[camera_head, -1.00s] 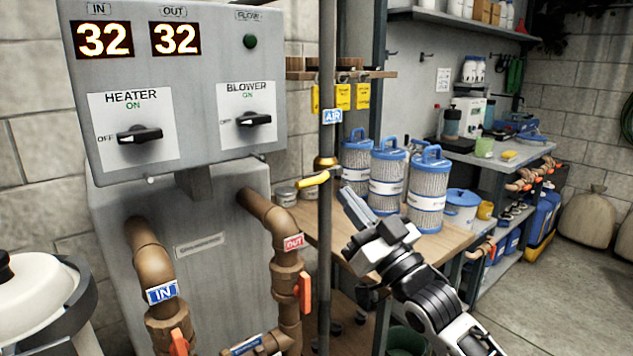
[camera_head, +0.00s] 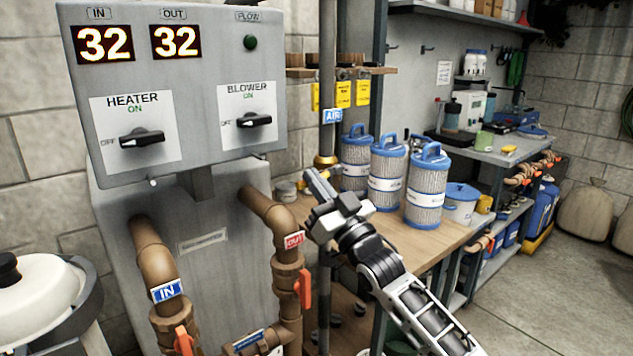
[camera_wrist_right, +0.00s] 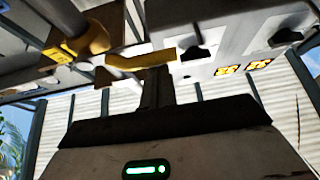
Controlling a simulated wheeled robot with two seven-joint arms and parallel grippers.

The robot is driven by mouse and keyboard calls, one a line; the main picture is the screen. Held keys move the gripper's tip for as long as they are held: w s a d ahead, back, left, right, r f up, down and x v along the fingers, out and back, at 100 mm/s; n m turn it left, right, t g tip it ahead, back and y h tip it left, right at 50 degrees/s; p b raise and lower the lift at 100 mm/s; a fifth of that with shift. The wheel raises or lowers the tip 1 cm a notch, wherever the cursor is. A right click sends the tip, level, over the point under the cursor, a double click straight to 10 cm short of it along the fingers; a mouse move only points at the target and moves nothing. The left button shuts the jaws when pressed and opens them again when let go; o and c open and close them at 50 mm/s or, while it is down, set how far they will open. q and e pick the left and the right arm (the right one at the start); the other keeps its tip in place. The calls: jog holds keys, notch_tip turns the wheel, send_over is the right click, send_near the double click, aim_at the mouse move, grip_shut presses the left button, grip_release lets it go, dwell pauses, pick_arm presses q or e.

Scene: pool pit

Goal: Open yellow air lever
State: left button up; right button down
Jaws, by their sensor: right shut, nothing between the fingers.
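The yellow air lever (camera_wrist_right: 138,61) shows in the right wrist view just beyond my fingertips. In the head view it is mostly hidden behind my right gripper. Its brass valve body (camera_head: 326,162) is on the grey vertical pipe (camera_head: 327,70), below the blue AIR label (camera_head: 332,116). My right gripper (camera_head: 314,178) is shut and empty, its fingertips at the lever and in front of the pipe. The shut fingers also show in the right wrist view (camera_wrist_right: 157,80). I cannot tell whether they touch the lever. My left gripper is not in view.
The grey heater panel (camera_head: 180,70) and brown pipes with orange-red handles (camera_head: 304,288) stand left of the air pipe. Blue-topped filter cartridges (camera_head: 387,178) stand on the wooden bench (camera_head: 440,246) close to my right arm. Open floor lies at the lower right.

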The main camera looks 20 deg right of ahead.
jog(key=shift+f+n, duration=0.2)
jog(key=shift+n, duration=0.1)
jog(key=shift+f+n+y+b, duration=0.15)
jog(key=shift+n+y+b, duration=0.25)
